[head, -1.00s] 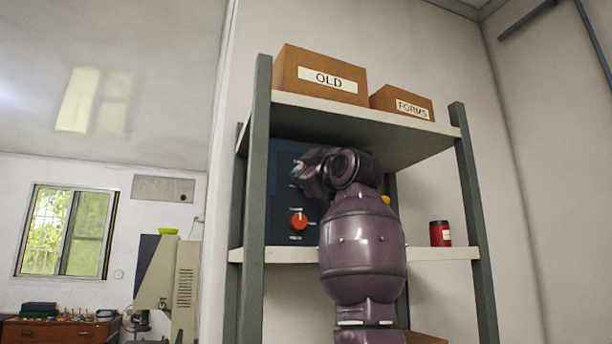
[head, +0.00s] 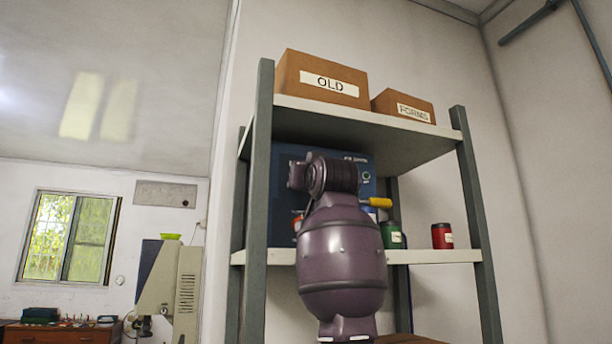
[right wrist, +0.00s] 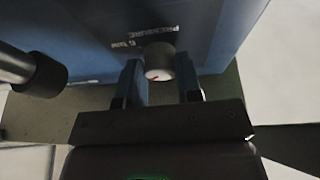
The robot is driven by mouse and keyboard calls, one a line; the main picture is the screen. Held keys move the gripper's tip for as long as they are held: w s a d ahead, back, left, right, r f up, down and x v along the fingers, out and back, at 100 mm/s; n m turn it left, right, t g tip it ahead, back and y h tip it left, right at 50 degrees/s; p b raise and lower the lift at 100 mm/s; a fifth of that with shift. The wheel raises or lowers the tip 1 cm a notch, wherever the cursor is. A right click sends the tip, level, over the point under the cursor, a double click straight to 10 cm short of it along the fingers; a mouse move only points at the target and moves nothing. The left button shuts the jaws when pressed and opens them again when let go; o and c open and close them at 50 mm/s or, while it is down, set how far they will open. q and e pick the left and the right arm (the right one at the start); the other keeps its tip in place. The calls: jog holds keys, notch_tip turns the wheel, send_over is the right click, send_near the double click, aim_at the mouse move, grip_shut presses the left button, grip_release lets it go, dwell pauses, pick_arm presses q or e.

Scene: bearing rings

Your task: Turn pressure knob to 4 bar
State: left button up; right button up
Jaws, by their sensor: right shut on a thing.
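The blue panel (head: 366,185) stands on the shelf, mostly hidden behind my right arm in the head view. The head view hides this gripper and the knob. My left gripper is not in view.
An orange-red knob (head: 297,222) shows partly beside my arm. A yellow handle-like thing (head: 378,202), a green can (head: 392,236) and a red can (head: 441,236) are to the right. Shelf posts (head: 256,200) flank the panel. A dark-tipped rod (right wrist: 40,78) lies left in the wrist view.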

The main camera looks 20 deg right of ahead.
jog(key=shift+f+m, duration=0.1)
jog(key=shift+m, duration=0.5)
jog(key=shift+w, duration=0.1)
jog(key=o, duration=0.9)
jog(key=shift+o, duration=0.2)
jog(key=b+v, duration=0.3)
jog(key=v, duration=0.8)
jog(key=shift+a, duration=0.2)
